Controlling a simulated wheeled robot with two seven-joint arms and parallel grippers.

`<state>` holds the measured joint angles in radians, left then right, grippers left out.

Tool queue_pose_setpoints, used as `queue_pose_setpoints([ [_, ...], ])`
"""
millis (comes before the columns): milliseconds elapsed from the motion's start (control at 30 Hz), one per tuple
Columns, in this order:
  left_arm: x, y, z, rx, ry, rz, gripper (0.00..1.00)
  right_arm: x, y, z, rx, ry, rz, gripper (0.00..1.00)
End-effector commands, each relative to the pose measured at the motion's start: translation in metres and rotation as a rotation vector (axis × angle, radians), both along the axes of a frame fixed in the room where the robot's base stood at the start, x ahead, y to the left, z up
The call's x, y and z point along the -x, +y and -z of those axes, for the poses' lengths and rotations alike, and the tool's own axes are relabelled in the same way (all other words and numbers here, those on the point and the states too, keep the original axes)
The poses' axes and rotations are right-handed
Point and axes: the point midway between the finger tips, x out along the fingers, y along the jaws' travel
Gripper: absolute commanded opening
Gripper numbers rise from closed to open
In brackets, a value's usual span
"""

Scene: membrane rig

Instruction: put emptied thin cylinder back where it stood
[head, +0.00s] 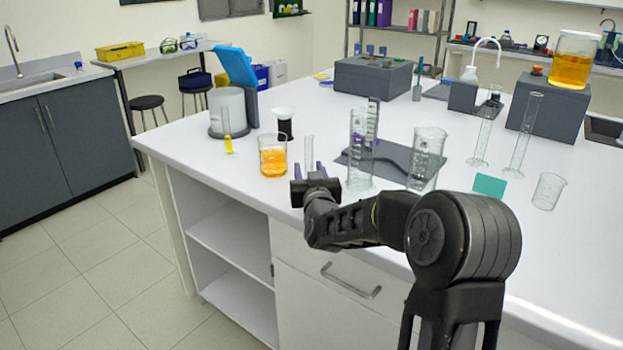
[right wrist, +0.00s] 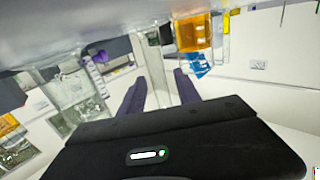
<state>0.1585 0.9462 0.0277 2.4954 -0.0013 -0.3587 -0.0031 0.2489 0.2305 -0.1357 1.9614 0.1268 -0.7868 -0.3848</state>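A thin clear empty cylinder (head: 309,150) is upright near the front edge of the white bench, just right of a beaker of orange liquid (head: 273,160). My right gripper (head: 308,171) is low at the bench edge, its two purple fingers apart, one on each side of the cylinder. The cylinder's base is hidden behind the gripper in the head view. My left gripper is not in view.
A tall graduated cylinder (head: 358,165) and a clear beaker (head: 427,160) stand to the right, near a grey mat (head: 393,162). A teal square (head: 489,185) and a small beaker (head: 549,191) lie further right. A yellow-based thin tube (head: 228,145) stands left.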

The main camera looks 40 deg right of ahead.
Motion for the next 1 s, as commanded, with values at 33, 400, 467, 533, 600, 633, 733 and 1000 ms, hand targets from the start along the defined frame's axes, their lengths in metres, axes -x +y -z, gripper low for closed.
queue_pose_setpoints([
  [33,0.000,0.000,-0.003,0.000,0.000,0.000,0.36,0.001,0.001,-0.002,0.000,0.000,0.000,0.39],
  [400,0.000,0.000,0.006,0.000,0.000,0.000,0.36,0.057,0.031,-0.001,0.000,-0.001,-0.001,0.39],
  [467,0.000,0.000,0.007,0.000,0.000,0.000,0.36,0.068,0.037,-0.001,-0.001,-0.002,-0.001,0.39],
  [533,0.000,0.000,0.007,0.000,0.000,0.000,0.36,0.080,0.044,-0.001,-0.001,-0.002,-0.001,0.39],
  [600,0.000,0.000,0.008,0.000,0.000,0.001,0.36,0.091,0.049,-0.002,0.000,-0.002,0.000,0.39],
  [633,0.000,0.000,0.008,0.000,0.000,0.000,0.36,0.094,0.050,-0.001,0.000,-0.001,0.000,0.39],
  [733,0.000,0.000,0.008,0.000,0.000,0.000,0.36,0.102,0.055,-0.001,-0.001,0.000,0.000,0.39],
  [1000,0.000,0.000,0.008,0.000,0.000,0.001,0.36,0.106,0.057,-0.001,0.000,0.000,0.000,0.39],
])
